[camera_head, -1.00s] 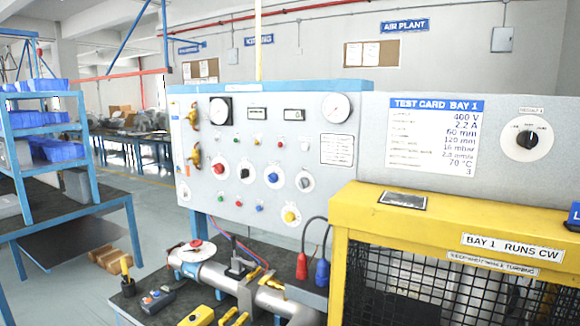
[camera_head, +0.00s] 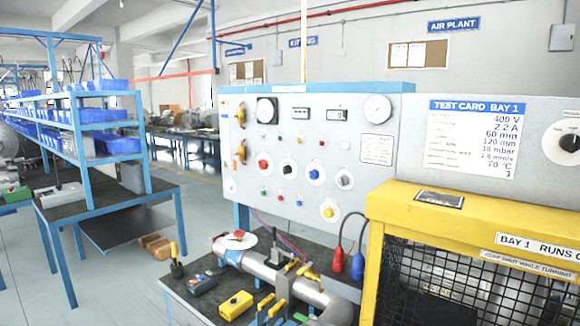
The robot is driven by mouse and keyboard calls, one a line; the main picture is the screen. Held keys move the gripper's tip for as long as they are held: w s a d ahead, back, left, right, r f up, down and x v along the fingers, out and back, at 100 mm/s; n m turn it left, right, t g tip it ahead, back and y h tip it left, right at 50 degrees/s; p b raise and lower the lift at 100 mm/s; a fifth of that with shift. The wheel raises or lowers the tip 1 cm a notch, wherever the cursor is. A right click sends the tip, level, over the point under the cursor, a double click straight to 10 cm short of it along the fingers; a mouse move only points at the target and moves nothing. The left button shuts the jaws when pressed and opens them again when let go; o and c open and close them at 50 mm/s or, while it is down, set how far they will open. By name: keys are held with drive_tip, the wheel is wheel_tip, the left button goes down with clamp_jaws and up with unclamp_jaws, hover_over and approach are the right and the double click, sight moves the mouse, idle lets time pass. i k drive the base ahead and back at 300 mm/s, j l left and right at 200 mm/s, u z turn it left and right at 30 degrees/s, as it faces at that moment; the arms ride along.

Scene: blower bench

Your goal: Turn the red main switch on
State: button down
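The light grey control panel (camera_head: 235,205) stands at mid-picture with a blue top edge. It carries a row of knobs on round white plates: a red knob (camera_head: 263,165) at the left, then a black knob (camera_head: 287,170), a blue knob (camera_head: 314,174) and a grey knob (camera_head: 344,179). A yellow knob (camera_head: 328,212) sits lower. Small coloured buttons are above and below. No label by the red knob is readable, and its setting is too small to tell. Another red part (camera_head: 238,234) sits on a white disc on the bench pipe. My gripper is not in view.
A bench with a metal pipe (camera_head: 255,262), a yellow box (camera_head: 235,304) and tools stands before the panel. A yellow mesh guard (camera_head: 395,212) blocks the front right. A blue shelf rack (camera_head: 82,150) stands left, with open floor (camera_head: 130,285) between.

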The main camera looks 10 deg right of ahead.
sight(263, 164)
drive_tip(key=i+j+z, duration=0.2)
drive_tip(key=i+j, duration=0.2)
drive_tip(key=j, duration=0.25)
drive_tip(key=i+j+z, duration=0.1)
drive_tip(key=j, duration=0.25)
drive_tip(key=i+j+z, duration=0.1)
drive_tip(key=i+j, duration=0.15)
drive_tip(key=i+j+z, duration=0.1)
drive_tip(key=j, duration=0.4)
